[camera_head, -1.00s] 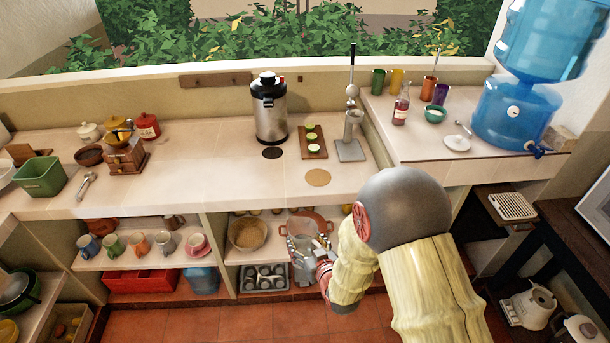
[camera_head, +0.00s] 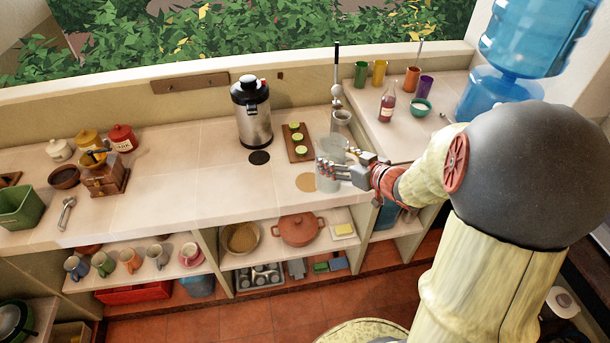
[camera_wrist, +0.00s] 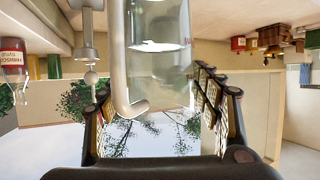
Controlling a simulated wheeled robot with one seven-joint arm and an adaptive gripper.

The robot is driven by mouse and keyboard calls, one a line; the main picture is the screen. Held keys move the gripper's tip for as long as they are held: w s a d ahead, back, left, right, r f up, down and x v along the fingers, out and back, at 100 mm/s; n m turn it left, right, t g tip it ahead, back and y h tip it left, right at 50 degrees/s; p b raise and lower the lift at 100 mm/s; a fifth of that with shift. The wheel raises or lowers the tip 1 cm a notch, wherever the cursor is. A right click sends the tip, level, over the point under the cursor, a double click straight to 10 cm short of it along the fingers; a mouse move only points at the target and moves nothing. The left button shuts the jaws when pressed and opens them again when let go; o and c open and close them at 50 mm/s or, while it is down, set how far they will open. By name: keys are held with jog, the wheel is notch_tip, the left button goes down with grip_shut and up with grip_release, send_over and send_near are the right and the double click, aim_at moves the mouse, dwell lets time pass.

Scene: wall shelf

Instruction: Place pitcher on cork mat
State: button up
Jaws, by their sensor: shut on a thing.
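The pitcher (camera_head: 328,177) is clear glass and looks upright at the front of the counter. My gripper (camera_head: 349,172) is shut on it, reaching in from the right. In the wrist view the pitcher (camera_wrist: 160,50) fills the middle between the fingers (camera_wrist: 150,88), with its handle at the left. The round tan cork mat (camera_head: 304,182) lies flat on the counter, just left of the pitcher and partly covered by it in the head view. I cannot tell whether the pitcher's base touches the counter or the mat.
Behind the mat are a cutting board with lime pieces (camera_head: 298,143) and a metal press (camera_head: 338,110). A steel dispenser (camera_head: 252,112) stands back left, with a dark round mat (camera_head: 259,157) before it. Shelves lie below the edge.

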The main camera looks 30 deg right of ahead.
aim_at(326, 150)
jog(key=shift+d+r, duration=0.25)
jog(key=shift+w+f, duration=0.15)
jog(key=shift+w, duration=0.2)
jog(key=x, duration=0.3)
jog(key=b+x, duration=0.1)
jog(key=x, duration=0.2)
jog(key=b+x, duration=0.1)
jog(key=x, duration=0.2)
jog(key=shift+d+f, duration=0.2)
jog(key=shift+d, duration=0.15)
jog(key=w+f+b, duration=0.3)
jog(key=w+f, duration=0.2)
jog(key=f, duration=0.3)
jog(key=shift+f, duration=0.35)
jog(key=shift+f+b, duration=0.15)
jog(key=shift+b, duration=0.15)
jog(key=o, duration=2.1)
jog(key=shift+s+f, duration=0.1)
jog(key=shift+c, duration=0.2)
